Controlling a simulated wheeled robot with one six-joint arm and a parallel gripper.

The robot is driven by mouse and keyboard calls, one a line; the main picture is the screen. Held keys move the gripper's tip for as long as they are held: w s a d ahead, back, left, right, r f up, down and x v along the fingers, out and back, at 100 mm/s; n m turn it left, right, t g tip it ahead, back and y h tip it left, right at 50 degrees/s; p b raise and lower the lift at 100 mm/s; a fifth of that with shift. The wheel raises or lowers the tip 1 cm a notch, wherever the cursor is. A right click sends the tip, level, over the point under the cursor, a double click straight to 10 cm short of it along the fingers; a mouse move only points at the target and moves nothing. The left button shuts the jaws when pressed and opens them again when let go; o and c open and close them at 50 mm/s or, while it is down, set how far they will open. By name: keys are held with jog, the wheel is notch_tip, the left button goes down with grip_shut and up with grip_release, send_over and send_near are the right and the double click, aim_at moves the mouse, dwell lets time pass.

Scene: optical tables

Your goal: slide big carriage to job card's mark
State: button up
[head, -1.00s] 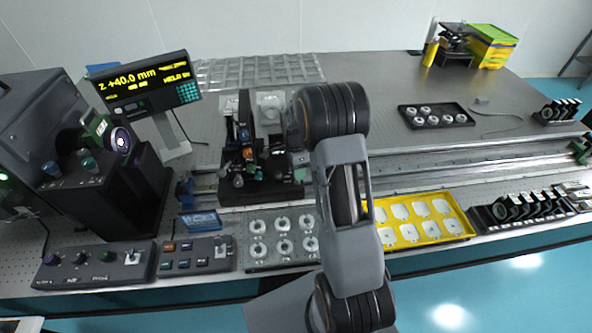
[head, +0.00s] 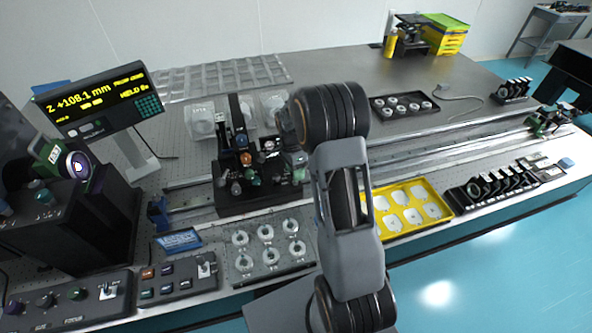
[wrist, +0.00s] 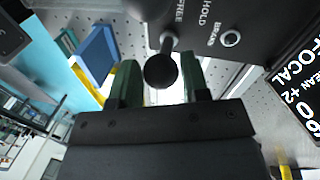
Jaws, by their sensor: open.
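The big carriage (head: 262,197) is a black block carrying several coloured knobs and optics. It sits on the long rail, clear of the rail's left end. My gripper (wrist: 160,72) is open, its green fingers on either side of a black round-ended lever (wrist: 161,70). I cannot tell whether they touch it. The lever stands out from a dark plate (wrist: 205,30) marked HOLD, FREE and BRAKE. In the head view my arm hides part of the carriage's right side.
A tray of ring parts (head: 270,262) and a yellow tray (head: 440,212) lie in front of the rail. Control boxes (head: 180,282) stand front left. A row of dark mounts (head: 500,184) stands front right. The rail (head: 450,150) looks clear right of my arm.

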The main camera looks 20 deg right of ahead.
jog(key=o, duration=0.3)
jog(key=shift+d, duration=0.1)
notch_tip(320, 180, up, 14)
jog(key=w+b, duration=0.1)
jog(key=w, duration=0.1)
jog(key=shift+w+f, duration=0.2)
jog(key=shift+w, duration=0.15)
dwell(0.4)
